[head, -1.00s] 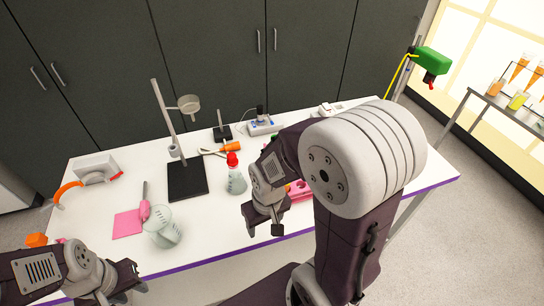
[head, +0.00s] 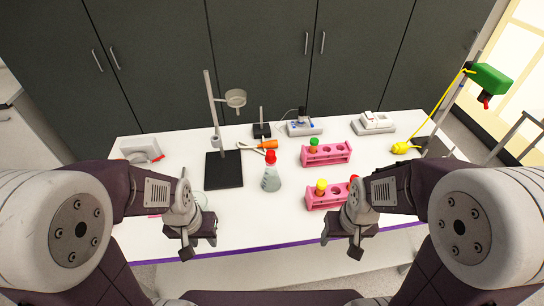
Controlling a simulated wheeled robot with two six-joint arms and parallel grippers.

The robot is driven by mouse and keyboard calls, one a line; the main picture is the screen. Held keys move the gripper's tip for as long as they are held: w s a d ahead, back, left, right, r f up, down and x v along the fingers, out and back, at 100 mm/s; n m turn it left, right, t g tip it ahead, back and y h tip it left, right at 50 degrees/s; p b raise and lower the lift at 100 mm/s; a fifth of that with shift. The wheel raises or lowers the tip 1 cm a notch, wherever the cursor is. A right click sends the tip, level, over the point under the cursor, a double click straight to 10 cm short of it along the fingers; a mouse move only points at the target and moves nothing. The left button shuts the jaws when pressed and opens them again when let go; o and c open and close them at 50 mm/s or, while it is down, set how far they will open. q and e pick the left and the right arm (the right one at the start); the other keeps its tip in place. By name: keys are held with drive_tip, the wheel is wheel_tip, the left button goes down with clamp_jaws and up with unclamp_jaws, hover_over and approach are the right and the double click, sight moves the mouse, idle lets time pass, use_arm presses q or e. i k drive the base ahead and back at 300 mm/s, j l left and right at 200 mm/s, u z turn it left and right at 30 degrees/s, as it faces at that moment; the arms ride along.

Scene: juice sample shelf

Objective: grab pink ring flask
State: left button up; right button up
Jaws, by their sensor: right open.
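A clear conical flask (head: 271,182) with a red top stands upright on the white table, right of the black stand base in the head view. It is the only flask with a reddish top that I can see; a separate pink ring cannot be made out. My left gripper (head: 198,248) is open and empty near the table's front edge, left of and nearer than the flask. My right gripper (head: 340,247) is open and empty near the front edge, right of and nearer than the flask. Neither touches the flask.
A lab stand (head: 223,171) rises left of the flask. Pink racks (head: 326,156) with coloured-capped tubes stand to its right; the nearer is partly behind my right arm. An orange-handled tool (head: 262,145) lies behind. My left arm partly hides glassware. The front middle is clear.

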sight(270, 182)
drive_tip(key=j+u, duration=0.35)
drive_tip(key=i+j+u, duration=0.1)
drive_tip(key=u, duration=0.25)
drive_tip(key=i+l, duration=0.05)
